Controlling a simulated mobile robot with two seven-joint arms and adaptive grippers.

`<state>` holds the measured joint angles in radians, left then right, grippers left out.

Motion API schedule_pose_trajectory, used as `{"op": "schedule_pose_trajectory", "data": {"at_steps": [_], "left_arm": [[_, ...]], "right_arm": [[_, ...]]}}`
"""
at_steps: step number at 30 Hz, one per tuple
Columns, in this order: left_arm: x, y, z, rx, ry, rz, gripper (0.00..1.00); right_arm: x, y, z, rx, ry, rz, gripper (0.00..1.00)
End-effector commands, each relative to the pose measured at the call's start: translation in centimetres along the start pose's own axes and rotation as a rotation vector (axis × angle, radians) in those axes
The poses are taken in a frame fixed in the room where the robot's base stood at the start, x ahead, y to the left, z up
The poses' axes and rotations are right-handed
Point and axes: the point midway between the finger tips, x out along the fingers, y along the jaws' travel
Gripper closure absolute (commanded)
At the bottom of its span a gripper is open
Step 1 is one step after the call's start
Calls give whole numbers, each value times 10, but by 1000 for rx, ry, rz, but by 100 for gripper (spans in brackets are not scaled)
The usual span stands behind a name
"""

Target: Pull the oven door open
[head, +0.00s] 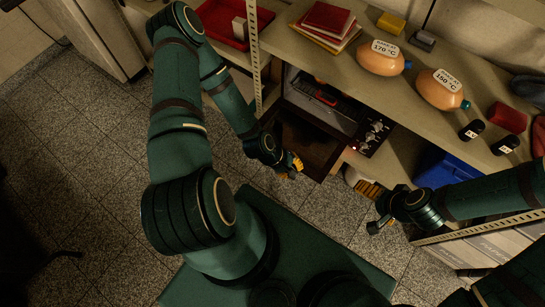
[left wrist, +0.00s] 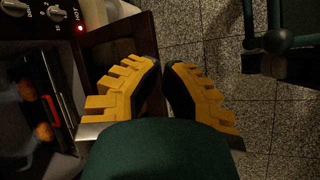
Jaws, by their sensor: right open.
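The oven (head: 374,130) stands under the counter, with its knobs and a red light showing. Its dark door (head: 308,146) is swung down and out from the front, and the inside is exposed. In the left wrist view, the door (left wrist: 112,32) reaches out from the oven front (left wrist: 40,22). My left gripper (head: 291,166) is at the door's outer edge. My right gripper (head: 377,211) is open and empty, right of the door.
The counter (head: 335,62) above holds two orange labelled objects (head: 379,57), red books (head: 327,17) and dark labelled containers (head: 472,130). A blue bin (head: 441,168) sits on the lower shelf at right. Tiled floor (head: 95,140) lies clear at left.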

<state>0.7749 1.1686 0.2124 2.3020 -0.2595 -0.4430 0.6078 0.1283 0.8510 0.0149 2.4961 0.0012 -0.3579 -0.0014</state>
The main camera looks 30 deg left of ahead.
Motion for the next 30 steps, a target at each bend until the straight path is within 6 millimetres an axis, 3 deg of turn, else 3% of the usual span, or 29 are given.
{"op": "schedule_pose_trajectory", "data": {"at_steps": [9,18,24,30], "left_arm": [[21,-40,-48,-680,29,235,100],[20,-84,-105,-1298,70,534,100],[11,-115,-136,-1587,93,717,100],[7,-128,-148,-1689,99,791,100]], "right_arm": [[-6,-3,1,-1,-4,-1,0],[-11,-5,1,-1,-6,-1,0],[-14,-6,2,0,-7,-1,0],[-14,-6,2,0,-8,-1,0]]}}
